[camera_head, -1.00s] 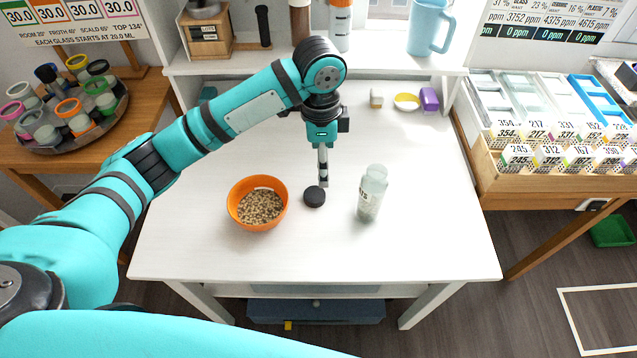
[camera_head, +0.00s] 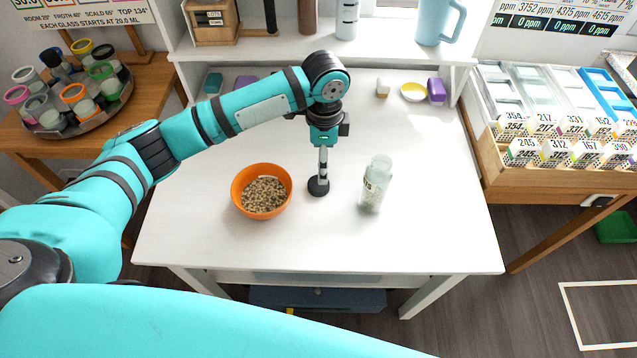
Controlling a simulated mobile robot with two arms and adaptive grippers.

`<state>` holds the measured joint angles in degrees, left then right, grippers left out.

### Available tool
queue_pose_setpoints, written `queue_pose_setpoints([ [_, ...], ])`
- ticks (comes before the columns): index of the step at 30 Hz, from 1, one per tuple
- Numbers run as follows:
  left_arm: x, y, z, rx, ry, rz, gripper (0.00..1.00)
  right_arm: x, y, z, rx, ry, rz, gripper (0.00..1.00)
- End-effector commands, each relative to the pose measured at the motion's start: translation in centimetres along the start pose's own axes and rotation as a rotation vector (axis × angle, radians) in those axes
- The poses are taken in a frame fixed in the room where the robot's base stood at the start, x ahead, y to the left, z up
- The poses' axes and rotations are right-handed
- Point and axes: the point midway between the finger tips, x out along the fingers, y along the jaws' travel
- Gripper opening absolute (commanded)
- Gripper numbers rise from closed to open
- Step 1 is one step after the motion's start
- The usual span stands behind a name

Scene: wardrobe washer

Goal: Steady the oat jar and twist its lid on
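The oat jar (camera_head: 375,184) is a clear, pale jar with a printed label, standing upright and without a lid on the white table. A round black lid (camera_head: 318,188) lies flat on the table between the jar and an orange bowl. My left gripper (camera_head: 322,178) points straight down at the lid, its fingertips at or just above it. The fingers show edge-on as one narrow column, so their opening and any hold on the lid cannot be made out. My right gripper is not in view.
The orange bowl (camera_head: 261,191) with speckled oat-like contents stands left of the lid. A purple box (camera_head: 436,90) and a yellow dish (camera_head: 413,92) sit at the back. The table's front and right are clear. A raised shelf (camera_head: 300,48) borders the back.

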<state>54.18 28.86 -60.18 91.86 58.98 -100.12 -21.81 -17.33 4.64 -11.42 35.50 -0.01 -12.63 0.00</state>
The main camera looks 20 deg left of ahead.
Motion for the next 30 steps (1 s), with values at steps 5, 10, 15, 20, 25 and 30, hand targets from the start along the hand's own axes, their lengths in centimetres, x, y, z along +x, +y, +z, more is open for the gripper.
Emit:
queue_pose_setpoints([
  [5, 3.2, 0.1, -0.1, 0.0, 0.0, 0.002, 0.81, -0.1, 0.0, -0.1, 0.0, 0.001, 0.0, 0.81],
  [10, 4.4, 0.0, -0.1, 0.001, 0.001, 0.0, 0.81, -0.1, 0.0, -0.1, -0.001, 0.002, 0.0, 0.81],
  [15, 4.5, 0.0, -0.1, 0.001, 0.001, 0.0, 0.81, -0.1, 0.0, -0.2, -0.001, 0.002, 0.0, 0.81],
  [20, 4.6, 0.0, -0.1, 0.001, 0.001, 0.0, 0.81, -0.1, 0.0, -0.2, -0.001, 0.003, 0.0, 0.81],
  [25, 6.7, -0.1, 0.1, -0.001, -0.001, 0.002, 0.81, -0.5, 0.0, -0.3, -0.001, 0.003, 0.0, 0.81],
  [30, 9.0, -0.2, 0.1, 0.0, 0.0, 0.001, 0.81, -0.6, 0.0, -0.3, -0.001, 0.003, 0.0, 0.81],
])
